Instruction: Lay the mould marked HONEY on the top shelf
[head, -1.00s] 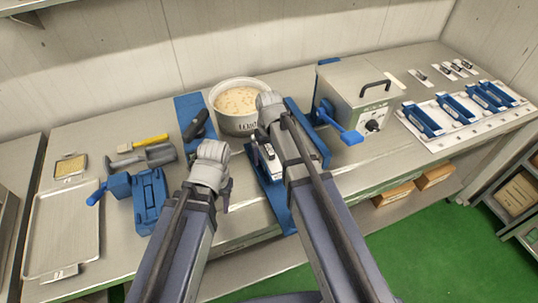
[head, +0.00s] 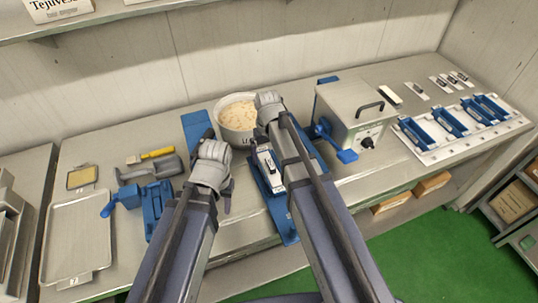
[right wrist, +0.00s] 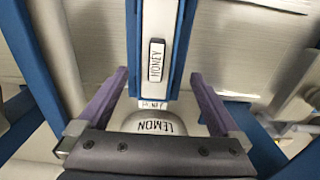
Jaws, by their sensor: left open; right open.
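The mould marked HONEY (right wrist: 156,62) shows in the right wrist view as a pale strip with a white label, between blue side rails. In the head view a white-labelled block (head: 268,160), seemingly the same mould, lies on a blue stand (head: 286,228), partly behind my right arm. My right gripper (right wrist: 158,76) is open, its purple fingers apart on either side of the mould's line, not visibly gripping it. My left gripper (head: 225,190) is open and empty above the bench, left of the stand. A wall shelf (head: 110,20) crosses the upper left.
A pot of nougat (head: 238,116) stands behind the stand. A metal box (head: 355,115) with a blue lever is to the right, then a white tray (head: 480,127) with several blue moulds. Blue tools and a metal tray (head: 77,240) occupy the left.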

